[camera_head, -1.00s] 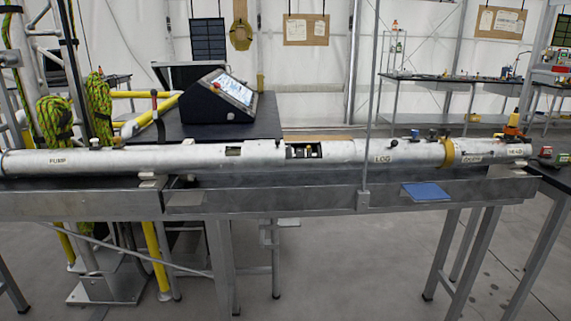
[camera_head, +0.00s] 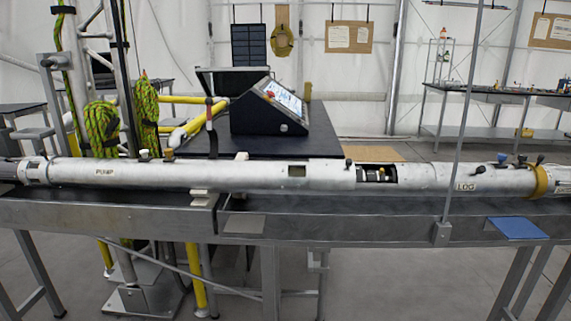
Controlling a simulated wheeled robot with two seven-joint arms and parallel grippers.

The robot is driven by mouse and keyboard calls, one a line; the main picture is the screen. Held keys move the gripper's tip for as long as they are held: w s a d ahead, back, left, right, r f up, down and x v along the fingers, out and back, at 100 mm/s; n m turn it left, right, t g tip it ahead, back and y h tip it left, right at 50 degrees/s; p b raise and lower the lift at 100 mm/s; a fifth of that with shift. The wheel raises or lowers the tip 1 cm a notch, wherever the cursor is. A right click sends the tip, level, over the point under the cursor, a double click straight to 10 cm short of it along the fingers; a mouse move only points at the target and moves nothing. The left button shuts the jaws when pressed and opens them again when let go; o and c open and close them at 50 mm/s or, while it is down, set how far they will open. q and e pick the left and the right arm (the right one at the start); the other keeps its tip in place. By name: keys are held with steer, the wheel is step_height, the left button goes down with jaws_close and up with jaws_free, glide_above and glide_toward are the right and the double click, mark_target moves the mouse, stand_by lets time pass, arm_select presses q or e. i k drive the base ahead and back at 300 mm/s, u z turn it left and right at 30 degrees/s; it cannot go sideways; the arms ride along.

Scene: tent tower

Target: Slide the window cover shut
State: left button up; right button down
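A long silvery tube (camera_head: 230,175) lies level along the steel bench. An open rectangular window (camera_head: 378,174) in the tube, right of the picture's middle, shows dark and light parts inside. A small dark knob (camera_head: 348,164) stands on top of the tube just left of this opening; it may belong to the window cover, but the cover's edges are too small to make out. A smaller square opening (camera_head: 298,171) lies further left. Neither of my grippers is in view.
The steel bench (camera_head: 120,215) runs across the front, with a blue plate (camera_head: 517,228) at its front edge. A thin upright pole (camera_head: 463,110) stands right of the window. A black console with a screen (camera_head: 270,107) sits on a dark table behind the tube.

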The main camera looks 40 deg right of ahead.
mark_target(326, 174)
steer(key=z, duration=0.25)
steer(key=i, duration=0.9)
steer(key=z, duration=0.65)
